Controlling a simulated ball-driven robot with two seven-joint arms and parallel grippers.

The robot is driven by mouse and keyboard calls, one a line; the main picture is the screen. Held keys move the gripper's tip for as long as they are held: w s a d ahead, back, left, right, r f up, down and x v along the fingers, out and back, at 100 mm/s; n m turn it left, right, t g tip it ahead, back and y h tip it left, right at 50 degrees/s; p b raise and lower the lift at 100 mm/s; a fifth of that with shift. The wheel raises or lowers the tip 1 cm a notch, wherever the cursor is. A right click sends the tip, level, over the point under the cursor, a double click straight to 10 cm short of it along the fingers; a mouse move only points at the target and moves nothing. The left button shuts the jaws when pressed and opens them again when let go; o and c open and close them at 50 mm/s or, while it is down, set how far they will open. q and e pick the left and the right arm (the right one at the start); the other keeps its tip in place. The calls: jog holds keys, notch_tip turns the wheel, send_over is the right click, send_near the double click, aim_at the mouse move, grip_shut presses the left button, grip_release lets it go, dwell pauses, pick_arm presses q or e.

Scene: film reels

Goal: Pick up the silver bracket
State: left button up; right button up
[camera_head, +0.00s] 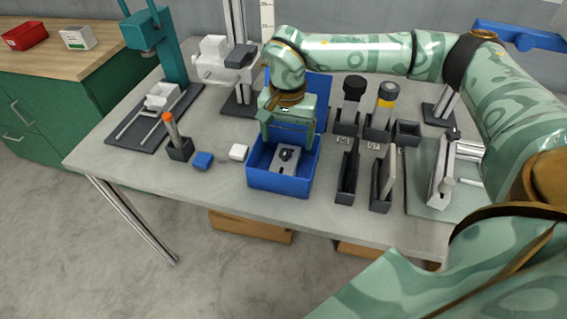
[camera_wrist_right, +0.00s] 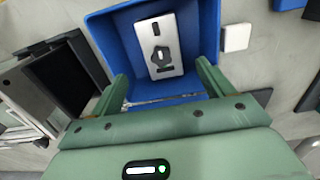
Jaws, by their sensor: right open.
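The silver bracket (camera_head: 283,163) lies in the open blue bin (camera_head: 278,183) near the table's front edge. It is a flat pale plate with a dark knob-like part on it. The bracket also shows in the right wrist view (camera_wrist_right: 170,31), between and beyond the fingers, inside the blue bin (camera_wrist_right: 207,20). My right gripper (camera_head: 288,132) is above the bin, pointing down, open and empty. Its two green fingers (camera_wrist_right: 163,78) are apart in the right wrist view and are not touching the bracket. My left gripper is not in view.
A white block (camera_head: 238,152), a blue block (camera_head: 203,160) and an orange-tipped tool in a black holder (camera_head: 180,150) stand left of the bin. Black upright slots (camera_head: 347,178) stand close on its right. The table's front left is clear.

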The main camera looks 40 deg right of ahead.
aim_at(285, 152)
notch_tip(285, 152, down, 3)
jog(key=shift+b, duration=0.3)
jog(key=f, duration=0.1)
jog(key=f+b, duration=0.1)
jog(key=f, duration=0.1)
jog(key=f+b, duration=0.1)
jog(key=f, duration=0.1)
jog(key=shift+a+f, duration=0.1)
jog(key=shift+a, duration=0.25)
jog(key=c, duration=1.3)
